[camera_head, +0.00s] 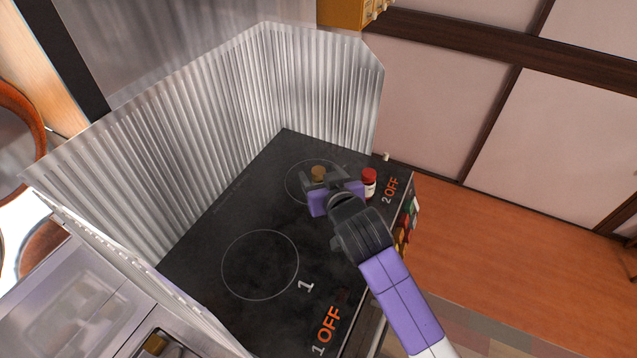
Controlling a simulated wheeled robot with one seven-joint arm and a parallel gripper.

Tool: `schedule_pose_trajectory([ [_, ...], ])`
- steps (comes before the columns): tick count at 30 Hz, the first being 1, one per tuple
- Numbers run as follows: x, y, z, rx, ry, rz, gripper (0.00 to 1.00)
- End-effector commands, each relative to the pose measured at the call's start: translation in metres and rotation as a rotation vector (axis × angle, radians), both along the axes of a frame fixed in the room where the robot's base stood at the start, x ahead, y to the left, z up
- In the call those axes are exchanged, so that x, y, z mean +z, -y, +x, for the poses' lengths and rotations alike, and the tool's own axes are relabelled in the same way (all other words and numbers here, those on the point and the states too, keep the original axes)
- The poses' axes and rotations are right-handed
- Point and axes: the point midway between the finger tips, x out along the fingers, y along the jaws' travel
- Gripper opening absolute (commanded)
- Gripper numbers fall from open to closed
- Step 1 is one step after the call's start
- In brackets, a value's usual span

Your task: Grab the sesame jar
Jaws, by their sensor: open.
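Two small jars stand on the black stovetop (215,235) near its far burner ring. One has a brown top (318,172), with its body mostly hidden by my gripper. The other is a jar with a red lid and a pale label (369,186), just right of my gripper. I cannot read a label to tell which is the sesame jar. My gripper (322,176) is open above the stovetop. Its fingers appear on either side of the brown top; I cannot tell whether they touch it.
A corrugated metal splash guard (230,110) encloses the stove's left and far sides. Small colourful items (403,230) sit along the stove's right side. The near burner area is clear. Wooden floor (500,250) lies to the right.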

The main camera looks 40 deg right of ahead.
Motion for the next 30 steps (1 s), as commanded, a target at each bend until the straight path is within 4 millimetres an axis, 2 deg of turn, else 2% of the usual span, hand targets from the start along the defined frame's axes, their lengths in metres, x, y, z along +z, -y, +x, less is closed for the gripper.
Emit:
schedule_pose_trajectory([
  [16,-0.029,0.026,0.050,0.001,0.000,0.000,0.62],
  [25,-0.031,0.028,0.054,0.002,0.001,-0.001,0.62],
  [26,-0.031,0.028,0.054,0.002,0.001,-0.001,0.60],
  [30,-0.031,0.028,0.054,0.002,0.001,-0.001,0.33],
])
